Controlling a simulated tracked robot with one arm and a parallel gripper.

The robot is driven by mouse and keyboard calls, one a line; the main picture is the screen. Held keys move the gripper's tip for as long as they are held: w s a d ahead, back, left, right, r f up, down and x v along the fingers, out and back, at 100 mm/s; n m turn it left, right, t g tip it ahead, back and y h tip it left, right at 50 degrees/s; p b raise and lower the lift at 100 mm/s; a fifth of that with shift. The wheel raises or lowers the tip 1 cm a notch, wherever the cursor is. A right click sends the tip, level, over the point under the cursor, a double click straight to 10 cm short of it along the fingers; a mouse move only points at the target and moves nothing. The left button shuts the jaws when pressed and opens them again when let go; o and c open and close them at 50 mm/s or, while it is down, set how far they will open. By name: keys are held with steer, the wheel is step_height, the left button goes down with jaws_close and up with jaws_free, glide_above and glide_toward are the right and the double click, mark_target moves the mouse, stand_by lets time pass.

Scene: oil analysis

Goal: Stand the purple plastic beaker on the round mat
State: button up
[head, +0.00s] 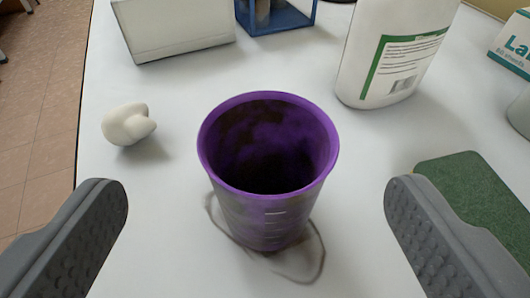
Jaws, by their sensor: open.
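The purple plastic beaker (262,222) is upright in the middle of the head view, with its open mouth towards me and dark blotches on its inner wall. My gripper (257,200) is open, with one grey ridged finger at each side of the picture. The beaker is between the fingers in the picture, with a clear gap on both sides; neither finger touches it. A thin dark irregular loop (318,270) shows on the white surface around the beaker's foot. I cannot tell what this loop is. No round mat can be clearly made out.
A white rounded lump (127,124) lies left of the beaker. A white labelled bottle (385,55) stands behind right, and a green pad (472,195) lies at right. A pale box (172,25) and blue rack (280,18) are at the back. The table's left edge is near.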

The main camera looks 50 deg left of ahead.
mark_target(266, 114)
steer(key=shift+d+b+x, duration=0.25)
steer(key=shift+b+x, duration=0.1)
steer(key=shift+x, duration=2.5)
steer(key=shift+w+f, duration=0.1)
steer(key=c, duration=1.4)
